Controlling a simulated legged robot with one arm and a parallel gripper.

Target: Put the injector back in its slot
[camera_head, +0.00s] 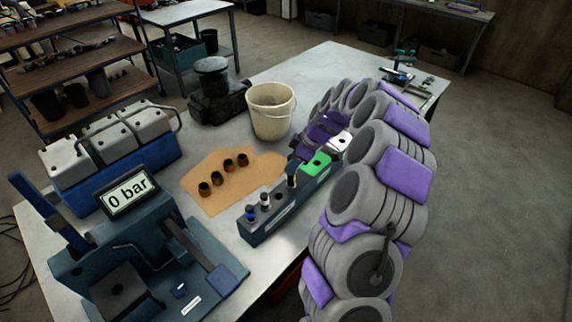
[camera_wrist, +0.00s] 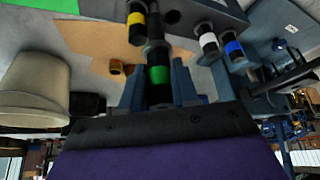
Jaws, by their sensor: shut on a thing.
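In the wrist view, my gripper (camera_wrist: 157,80) is shut on a dark injector with a green band (camera_wrist: 158,74). The far end of this injector overlaps the dark injector rack (camera_wrist: 190,12) in the picture; I cannot tell whether it touches it. An open hole (camera_wrist: 172,17) shows close beside that end. Yellow-banded (camera_wrist: 137,20), white-banded (camera_wrist: 208,40) and blue-banded (camera_wrist: 233,47) injectors stand in the rack. In the head view, the rack (camera_head: 290,208) has an empty hole (camera_head: 279,196) between the white and yellow injectors. My arm reaches the rack's far end and hides the held injector.
Several small dark-and-copper parts (camera_head: 217,177) lie on a tan mat (camera_head: 215,201) left of the rack. A cream bucket (camera_head: 270,118) stands behind it.

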